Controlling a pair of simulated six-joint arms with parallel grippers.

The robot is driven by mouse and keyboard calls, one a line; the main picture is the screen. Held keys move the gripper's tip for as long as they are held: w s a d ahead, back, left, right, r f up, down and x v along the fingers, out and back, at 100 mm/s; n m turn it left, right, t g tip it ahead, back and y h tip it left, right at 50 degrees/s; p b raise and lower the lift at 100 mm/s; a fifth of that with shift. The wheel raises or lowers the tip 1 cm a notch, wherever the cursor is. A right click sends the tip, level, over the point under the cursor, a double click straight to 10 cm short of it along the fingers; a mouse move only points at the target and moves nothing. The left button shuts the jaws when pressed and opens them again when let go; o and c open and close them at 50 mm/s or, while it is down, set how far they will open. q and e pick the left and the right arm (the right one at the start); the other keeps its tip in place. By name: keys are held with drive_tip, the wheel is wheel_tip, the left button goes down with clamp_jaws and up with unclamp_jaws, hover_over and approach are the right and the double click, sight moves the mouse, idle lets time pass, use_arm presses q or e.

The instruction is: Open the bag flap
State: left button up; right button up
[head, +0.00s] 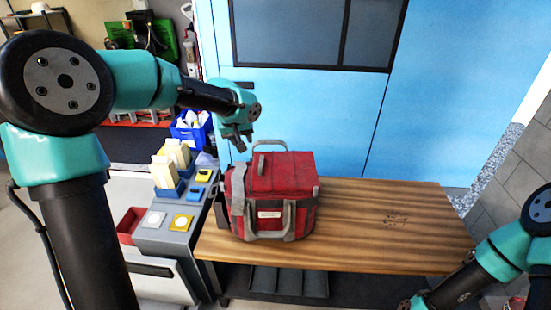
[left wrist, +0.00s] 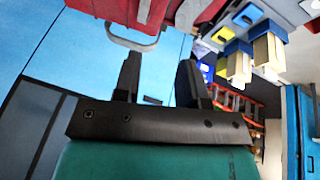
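A red bag (head: 285,172) with grey straps and a small white label stands upright on a wooden bench (head: 390,225). Its top flap looks closed, with a grey handle loop (head: 269,145) standing up at the back edge. My left gripper (head: 238,142) is above and behind the bag's back left corner, apart from it. In the left wrist view my left gripper (left wrist: 160,75) has its fingers spread with nothing between them. The red bag (left wrist: 115,10) and its grey handle (left wrist: 135,44) lie beyond the fingertips there.
A grey side unit (head: 175,220) left of the bench holds cartons (head: 165,172) and small blue and yellow items. A blue bin (head: 190,130) is behind it. A blue wall (head: 300,110) rises behind the bench. The bench's right half is clear.

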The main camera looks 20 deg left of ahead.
use_arm(q)
drive_tip(key=r, duration=0.1)
drive_tip(key=d, duration=0.1)
drive_tip(key=r, duration=0.1)
drive_tip(key=shift+w+d+r+m, duration=0.3)
drive_tip(key=shift+d+r, duration=0.05)
drive_tip(key=shift+f, duration=0.1)
approach(261, 160)
drive_tip(key=x, duration=0.8)
drive_tip(key=shift+f, duration=0.15)
clamp_jaws()
idle(0.3)
